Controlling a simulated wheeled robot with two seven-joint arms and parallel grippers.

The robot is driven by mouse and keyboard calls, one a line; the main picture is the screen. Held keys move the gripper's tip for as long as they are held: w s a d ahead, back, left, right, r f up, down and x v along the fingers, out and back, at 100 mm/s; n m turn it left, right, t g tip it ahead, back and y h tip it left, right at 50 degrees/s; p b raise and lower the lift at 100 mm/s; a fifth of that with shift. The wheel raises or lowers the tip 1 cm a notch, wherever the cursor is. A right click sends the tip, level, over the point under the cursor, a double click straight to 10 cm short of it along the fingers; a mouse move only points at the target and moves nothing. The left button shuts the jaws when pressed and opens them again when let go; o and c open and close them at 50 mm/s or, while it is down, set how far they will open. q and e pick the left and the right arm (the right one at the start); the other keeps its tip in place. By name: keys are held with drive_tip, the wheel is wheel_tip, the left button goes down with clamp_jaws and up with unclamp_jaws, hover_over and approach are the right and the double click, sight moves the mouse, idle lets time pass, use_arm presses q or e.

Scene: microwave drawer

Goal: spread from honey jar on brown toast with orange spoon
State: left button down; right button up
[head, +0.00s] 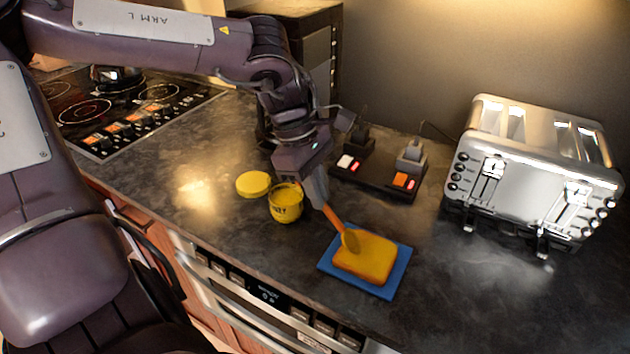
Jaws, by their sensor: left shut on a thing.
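The toast (367,258) lies flat on a blue square board (395,284); its top looks yellow-orange and its edge golden brown. My left gripper (320,199) is shut on the handle of the orange spoon (334,219). The spoon slants down to the right, and its bowl is at the toast's upper left corner, over or touching the top; I cannot tell which. The honey jar (287,206) stands open just left of the gripper, with yellow content and dark lettering. Its yellow lid (253,184) lies on the counter to the left. My right gripper is not in view.
A silver toaster (535,165) stands at the right. A dark power strip (376,179) with plugs and lit switches lies behind the gripper. A black cooktop (120,110) is at the left. The front counter edge runs close below the board. The counter right of the board is clear.

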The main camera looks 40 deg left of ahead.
use_arm(q)
drive_tip(key=shift+w, duration=0.3)
drive_tip(key=shift+w+a, duration=0.15)
drive_tip(key=shift+w+a, duration=0.15)
drive_tip(key=shift+w, duration=0.75)
drive_tip(key=shift+w+d+b, duration=0.2)
drive_tip(key=shift+d+b, duration=0.05)
drive_tip(key=shift+d, duration=0.45)
drive_tip(key=shift+w+d+b, duration=0.15)
drive_tip(key=shift+d+b, duration=0.1)
drive_tip(key=shift+d, duration=0.4)
drive_tip(key=shift+d, duration=0.1)
drive_tip(key=shift+w+d+f+b, duration=0.15)
drive_tip(key=shift+d+b, duration=0.15)
drive_tip(key=shift+d, duration=0.3)
drive_tip(key=shift+w+d+b, duration=0.1)
drive_tip(key=shift+d+b, duration=0.15)
drive_tip(key=shift+d, duration=0.35)
